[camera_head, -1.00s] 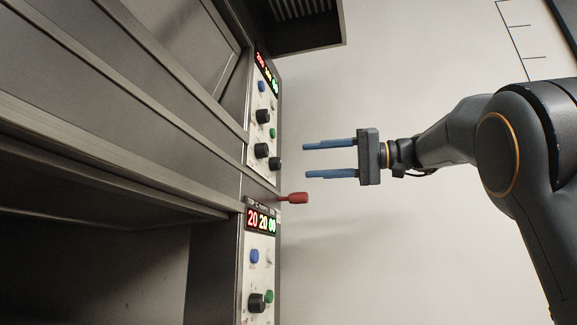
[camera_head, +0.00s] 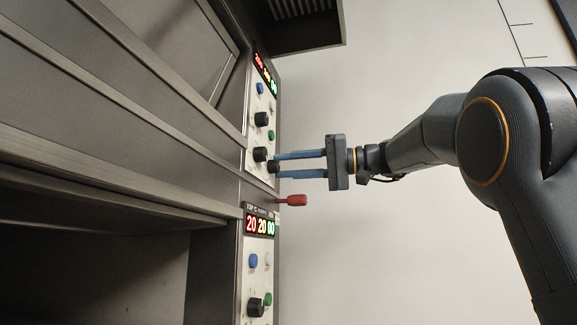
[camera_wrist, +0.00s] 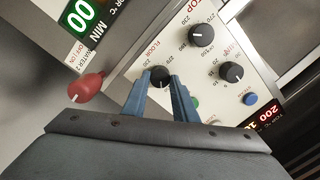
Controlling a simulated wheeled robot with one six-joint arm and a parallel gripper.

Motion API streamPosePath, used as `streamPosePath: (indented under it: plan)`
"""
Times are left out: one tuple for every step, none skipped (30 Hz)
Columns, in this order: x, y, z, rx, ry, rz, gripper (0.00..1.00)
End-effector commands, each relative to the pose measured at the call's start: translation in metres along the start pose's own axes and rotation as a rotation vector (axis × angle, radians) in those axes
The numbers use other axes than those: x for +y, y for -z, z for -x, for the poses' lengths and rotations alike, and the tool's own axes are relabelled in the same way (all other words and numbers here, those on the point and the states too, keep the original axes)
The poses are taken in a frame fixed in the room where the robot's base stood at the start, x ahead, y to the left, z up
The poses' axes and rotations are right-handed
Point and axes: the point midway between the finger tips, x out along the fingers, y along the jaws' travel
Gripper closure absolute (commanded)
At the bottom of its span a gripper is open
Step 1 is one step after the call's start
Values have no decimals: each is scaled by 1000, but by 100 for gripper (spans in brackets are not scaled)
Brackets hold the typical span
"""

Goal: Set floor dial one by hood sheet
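The floor dial (camera_wrist: 160,78) is a round black knob beside the printed word FLOOR on the upper oven panel (camera_head: 258,95). Its number ring is partly covered by my fingers. In the head view the dial (camera_head: 273,166) is the lowest knob of that panel, at the fingertips. My gripper (camera_head: 276,165) reaches in from the right with its two blue fingers. In the wrist view the fingers (camera_wrist: 161,80) stand on either side of the dial and appear closed against it. No hood sheet is readable in these views.
Two more black knobs, the top dial (camera_wrist: 202,35) and another dial (camera_wrist: 231,72), sit close by. A red handle (camera_head: 292,200) sticks out just below my gripper. The lower panel (camera_head: 257,278) has a lit display. The wall side at right is clear.

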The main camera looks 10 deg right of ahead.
Motion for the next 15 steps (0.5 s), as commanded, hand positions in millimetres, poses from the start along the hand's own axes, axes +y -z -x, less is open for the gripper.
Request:
streamPosePath:
  plan:
    - [0, 0, 0, 0, 0, 0, 84]
    - [0, 0, 0, 0, 0, 0, 89]
    - [0, 0, 0, 0, 0, 0, 96]
    - [0, 0, 0, 0, 0, 0, 97]
    - [0, 0, 0, 0, 0, -1, 97]
    - [0, 0, 0, 0, 0, -6, 97]
    - [0, 0, 0, 1, 1, -15, 97]
    - [0, 0, 0, 1, 2, -27, 97]
    - [0, 0, 0, 2, 3, -53, 97]
    - [0, 0, 0, 3, 4, -76, 97]
    - [0, 0, 0, 4, 5, -102, 97]
    - [1, 0, 0, 5, 7, -141, 97]
    - [1, 0, 0, 6, 9, -171, 97]
    - [1, 0, 0, 8, 10, -199, 97]
    - [1, -1, 0, 9, 12, -235, 97]
